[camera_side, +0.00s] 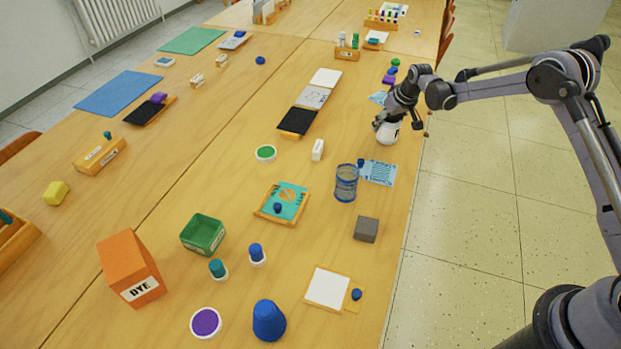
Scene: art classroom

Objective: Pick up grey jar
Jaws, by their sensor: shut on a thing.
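A pale grey, almost white rounded jar (387,136) is near the right edge of the wooden table. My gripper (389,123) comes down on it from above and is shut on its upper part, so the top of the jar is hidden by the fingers. The jar looks upright. I cannot tell whether its base touches the table or is slightly above it.
Blue and purple small items (389,80) stand just behind my gripper. A white block (318,150) stands to the left, with bare table between.

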